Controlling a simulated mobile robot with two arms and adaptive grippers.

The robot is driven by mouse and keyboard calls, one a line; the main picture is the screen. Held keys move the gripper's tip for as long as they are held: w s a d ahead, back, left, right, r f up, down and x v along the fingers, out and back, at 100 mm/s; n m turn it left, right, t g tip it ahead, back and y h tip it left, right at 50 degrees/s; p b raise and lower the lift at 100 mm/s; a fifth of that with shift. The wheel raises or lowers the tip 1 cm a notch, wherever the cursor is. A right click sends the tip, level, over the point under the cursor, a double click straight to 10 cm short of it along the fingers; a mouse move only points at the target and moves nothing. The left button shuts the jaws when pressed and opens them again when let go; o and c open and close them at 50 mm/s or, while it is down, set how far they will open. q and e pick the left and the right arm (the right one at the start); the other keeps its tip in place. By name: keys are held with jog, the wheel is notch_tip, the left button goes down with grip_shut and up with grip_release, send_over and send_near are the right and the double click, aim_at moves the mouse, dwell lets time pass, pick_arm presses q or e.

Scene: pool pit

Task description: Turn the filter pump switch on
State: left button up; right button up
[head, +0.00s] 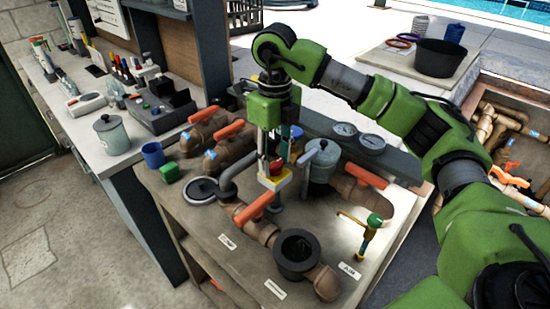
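A small yellow-and-white box with a red part (274,181) stands among the pipes on the bench; it looks like the filter pump switch, though its lever position is too small to read. My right gripper (273,160) points straight down, with its fingers directly above and close against this box. The fingers partly cover the box, so I cannot tell whether they touch it or how far apart they are. My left gripper is not in view.
Brown pipes with orange valve handles (256,206) surround the box. A dark round pot (296,255) sits in front, and a grey-green canister (320,163) and gauges (372,142) are to the right. A green-topped brass tap (374,222) stands at front right.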

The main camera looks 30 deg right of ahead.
aim_at(274, 163)
dwell(0.3)
notch_tip(274, 163, up, 12)
dwell(0.6)
jog(key=shift+a, duration=0.1)
dwell(0.4)
